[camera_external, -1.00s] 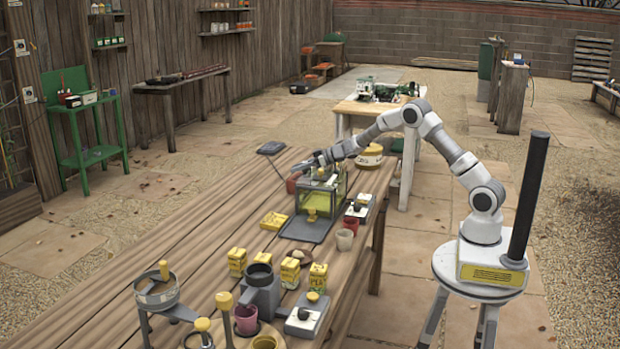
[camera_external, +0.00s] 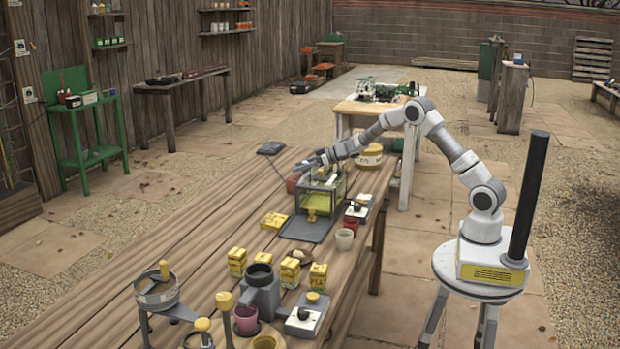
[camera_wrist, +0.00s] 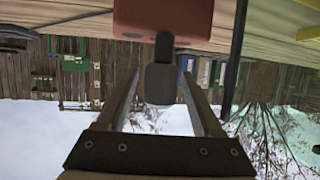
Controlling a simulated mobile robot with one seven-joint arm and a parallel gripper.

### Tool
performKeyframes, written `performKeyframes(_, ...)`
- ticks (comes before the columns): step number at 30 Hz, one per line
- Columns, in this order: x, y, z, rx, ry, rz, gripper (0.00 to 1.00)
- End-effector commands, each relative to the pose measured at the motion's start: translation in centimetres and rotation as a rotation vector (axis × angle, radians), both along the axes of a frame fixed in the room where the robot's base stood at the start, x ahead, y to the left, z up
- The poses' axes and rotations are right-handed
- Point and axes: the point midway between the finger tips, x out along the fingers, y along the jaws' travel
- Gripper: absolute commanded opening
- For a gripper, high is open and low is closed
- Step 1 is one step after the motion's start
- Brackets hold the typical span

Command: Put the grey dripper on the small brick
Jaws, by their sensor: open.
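The small brick (camera_wrist: 185,18), reddish-brown, sits on the far part of the table; in the external view it (camera_external: 293,184) shows just left of the glass case. The grey dripper (camera_wrist: 160,84) shows in the upside-down wrist view, its dark wide head between my fingers and its narrower stem overlapping the brick's edge. It looks upright at the brick; whether it fully rests on it I cannot tell. My gripper (camera_wrist: 161,100) is open, with a finger on each side of the dripper and gaps showing. In the external view my gripper (camera_external: 318,160) hides the dripper.
A dark thin rod (camera_wrist: 236,55) rises close by on the right in the wrist view. Yellow boxes (camera_external: 237,262) and cups stand nearer.

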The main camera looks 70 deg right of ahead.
Motion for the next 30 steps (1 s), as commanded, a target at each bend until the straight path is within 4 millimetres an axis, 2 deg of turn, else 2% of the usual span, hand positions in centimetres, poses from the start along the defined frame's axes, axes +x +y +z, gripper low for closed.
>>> performKeyframes(12,-7.2,-1.3,3.3,0.000,-0.001,-0.003,0.68)
performKeyframes(17,-9.2,-1.7,4.0,-0.001,-0.001,-0.003,0.68)
performKeyframes(22,-9.9,-1.6,5.0,-0.012,-0.004,-0.014,0.68)
performKeyframes(26,-10.4,-1.1,7.9,-0.063,-0.009,-0.074,0.68)
performKeyframes(30,-12.2,0.0,12.2,-0.132,0.007,-0.188,0.68)
